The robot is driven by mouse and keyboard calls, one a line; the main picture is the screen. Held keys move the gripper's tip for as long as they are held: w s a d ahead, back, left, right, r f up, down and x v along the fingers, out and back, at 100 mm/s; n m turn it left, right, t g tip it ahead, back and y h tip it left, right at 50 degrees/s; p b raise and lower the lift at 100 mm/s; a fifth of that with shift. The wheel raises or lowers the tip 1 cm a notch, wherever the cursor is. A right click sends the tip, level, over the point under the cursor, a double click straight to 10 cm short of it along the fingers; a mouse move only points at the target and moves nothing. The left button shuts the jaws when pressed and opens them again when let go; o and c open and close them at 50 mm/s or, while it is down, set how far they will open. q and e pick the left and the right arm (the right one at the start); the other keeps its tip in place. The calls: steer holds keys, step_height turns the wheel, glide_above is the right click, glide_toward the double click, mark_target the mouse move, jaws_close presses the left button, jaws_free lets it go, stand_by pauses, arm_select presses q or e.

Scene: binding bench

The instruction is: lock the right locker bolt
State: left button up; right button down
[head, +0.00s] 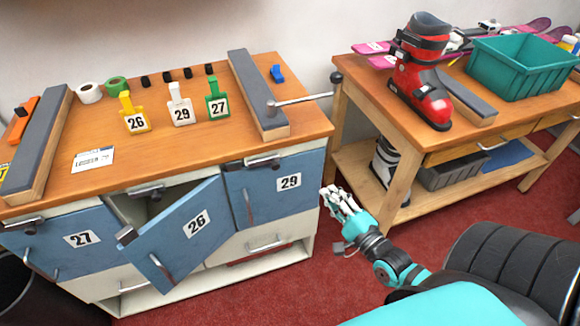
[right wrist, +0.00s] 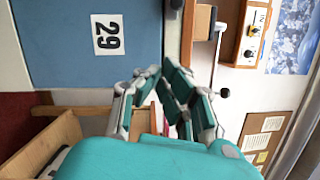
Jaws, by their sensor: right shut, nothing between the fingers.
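The right locker is the blue door marked 29 (head: 265,187), closed at the right end of the bench front. Its metal bolt (head: 262,163) lies along the door's top edge, under the bench top; I cannot tell whether it is thrown. My right gripper (head: 338,198) is shut and empty, just right of the bench's right end and apart from the bolt. In the right wrist view its fingers (right wrist: 165,78) are in front of the blue door marked 29 (right wrist: 82,40). My left gripper does not show.
The middle door marked 26 (head: 185,235) hangs open; the door marked 27 (head: 75,240) looks closed. A lever with a black knob (head: 336,77) juts from the bench's right side. Numbered tags stand on top. A second bench (head: 375,115) with a ski boot (head: 418,85) stands right.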

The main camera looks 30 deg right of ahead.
steer(key=shift+a, duration=0.1)
glide_toward(281, 158)
steer(key=w+d, duration=0.2)
steer(key=d, duration=0.2)
steer(key=a, duration=0.1)
steer(key=w+a+p, duration=0.1)
steer(key=w+a+r, duration=0.1)
steer(key=a, duration=0.1)
steer(key=shift+a+p, duration=0.1)
steer(key=shift+p, duration=0.25)
